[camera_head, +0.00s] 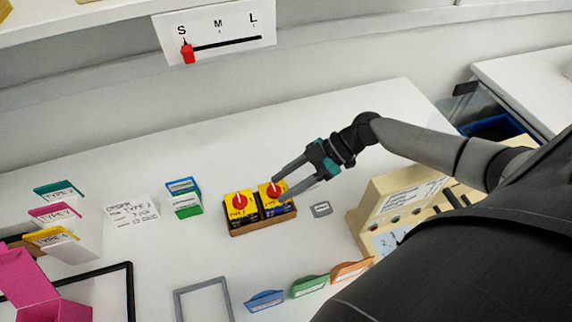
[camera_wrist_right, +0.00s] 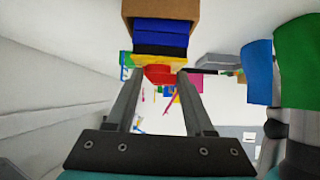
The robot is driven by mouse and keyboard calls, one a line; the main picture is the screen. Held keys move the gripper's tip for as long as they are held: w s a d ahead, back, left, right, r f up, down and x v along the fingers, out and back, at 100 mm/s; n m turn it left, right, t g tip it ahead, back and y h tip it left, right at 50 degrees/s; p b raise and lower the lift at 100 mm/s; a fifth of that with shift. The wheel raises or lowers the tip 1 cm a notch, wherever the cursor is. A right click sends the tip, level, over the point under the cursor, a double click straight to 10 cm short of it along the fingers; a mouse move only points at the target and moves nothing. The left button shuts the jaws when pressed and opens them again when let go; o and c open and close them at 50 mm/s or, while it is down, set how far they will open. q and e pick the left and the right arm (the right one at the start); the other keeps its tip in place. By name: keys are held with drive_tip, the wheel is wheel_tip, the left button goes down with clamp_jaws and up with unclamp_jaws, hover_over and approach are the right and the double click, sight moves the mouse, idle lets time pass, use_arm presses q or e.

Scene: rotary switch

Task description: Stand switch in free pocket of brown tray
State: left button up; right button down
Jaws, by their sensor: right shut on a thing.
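The brown tray (camera_head: 262,224) stands on the white table near the middle of the head view. Two yellow-topped switches with red knobs are at it, side by side. The left switch (camera_head: 238,204) stands upright in the left pocket. The right switch (camera_head: 272,194) is at the right pocket and looks upright; whether it is fully seated I cannot tell. My right gripper (camera_head: 282,190) reaches in from the right and is shut on this right switch, with one finger on each side of it. In the right wrist view the red knob (camera_wrist_right: 158,73) lies between the fingertips. My left gripper is not in view.
A blue and green stack (camera_head: 184,197) stands left of the tray. A small grey tag (camera_head: 321,209) and a wooden box (camera_head: 395,200) are to the right. Blue, green and orange holders (camera_head: 309,285) line the front. A grey frame (camera_head: 203,288) lies front left. The table behind the tray is clear.

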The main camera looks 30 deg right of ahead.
drive_tip(key=shift+f, duration=0.15)
drive_tip(key=shift+c, duration=1.4)
unclamp_jaws()
drive_tip(key=v, duration=0.7)
drive_tip(key=shift+d+r, duration=0.25)
drive_tip(key=shift+r, duration=0.05)
